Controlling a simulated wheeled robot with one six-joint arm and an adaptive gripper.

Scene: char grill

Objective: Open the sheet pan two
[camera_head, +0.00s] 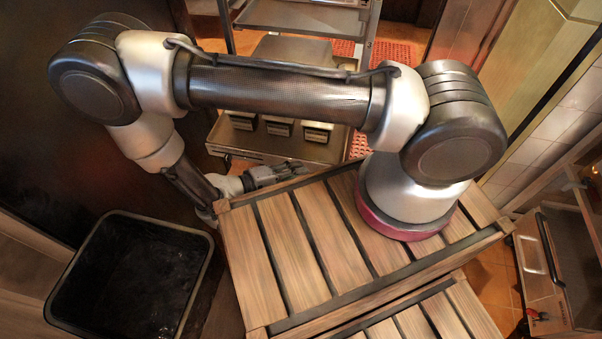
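A metal rack (229,27) stands at the top middle, beyond my arm. It holds flat sheet pans: an upper pan (300,18) and a lower pan (262,146) that bears several small blocky items. Which one is sheet pan two I cannot tell. My arm crosses in front of the rack and hides its middle part. My gripper (284,173) is low in front of the lower pan, just past the far edge of the wooden crate. It appears apart from the pans, with nothing visible in it. Its fingers are too small and dark to tell their opening.
My arm stands on a slatted wooden crate (262,262). A black open bin (135,275) is at the lower left. A metal appliance with a dark handle (548,250) is at the right. Red mats (394,54) lie on the tiled floor behind the rack.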

